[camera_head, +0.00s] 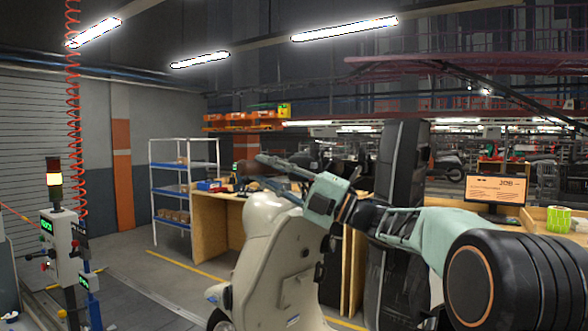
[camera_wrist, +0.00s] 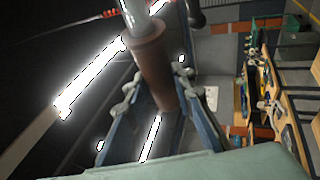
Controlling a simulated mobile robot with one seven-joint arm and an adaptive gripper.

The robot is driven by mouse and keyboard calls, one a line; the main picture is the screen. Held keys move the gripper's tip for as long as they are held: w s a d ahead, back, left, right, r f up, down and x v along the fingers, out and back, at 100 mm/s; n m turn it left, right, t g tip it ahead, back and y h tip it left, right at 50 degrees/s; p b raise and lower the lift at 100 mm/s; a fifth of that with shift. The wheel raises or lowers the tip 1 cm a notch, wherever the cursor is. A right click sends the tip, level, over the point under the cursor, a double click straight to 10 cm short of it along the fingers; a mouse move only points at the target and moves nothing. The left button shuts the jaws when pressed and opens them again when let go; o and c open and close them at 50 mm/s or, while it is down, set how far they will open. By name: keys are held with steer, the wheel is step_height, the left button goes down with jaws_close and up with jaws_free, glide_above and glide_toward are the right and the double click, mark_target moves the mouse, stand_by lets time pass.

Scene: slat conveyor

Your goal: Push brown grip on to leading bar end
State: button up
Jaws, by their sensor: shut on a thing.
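The brown grip (camera_wrist: 153,72) lies between the two fingers of my gripper (camera_wrist: 155,92) in the wrist view, and the fingers are shut on it. Its wider collar end faces a pale grey metal bar end (camera_wrist: 138,14) at the top of that view. The bar and collar line up and appear to meet; I cannot tell how far the bar is inside. In the head view my gripper (camera_head: 284,166) is above the cream scooter (camera_head: 262,255), at handlebar height. The grip is only a small dark brown shape there, and the bar end is hard to make out.
A wooden workbench (camera_head: 215,222) and a white-framed shelf (camera_head: 184,142) stand behind the scooter. A control post (camera_head: 62,245) with a lit lamp is at the left. A monitor (camera_head: 496,190) stands at the right. The floor left of the scooter is clear.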

steer(key=shift+w+d, duration=0.15)
steer(key=shift+w+d+f+p, duration=0.1)
steer(key=shift+w+d+p, duration=0.25)
steer(key=shift+w+d, duration=0.3)
steer(key=shift+w, duration=0.2)
stand_by(0.3)
steer(key=shift+w+d+p, duration=0.45)
steer(key=shift+w+d, duration=0.15)
steer(key=shift+w, duration=0.1)
steer(key=shift+w, duration=0.1)
steer(key=shift+w+d+f, duration=0.1)
steer(key=shift+d, duration=0.05)
steer(key=o, duration=1.1)
steer(key=v, duration=0.7)
steer(key=shift+d, duration=0.3)
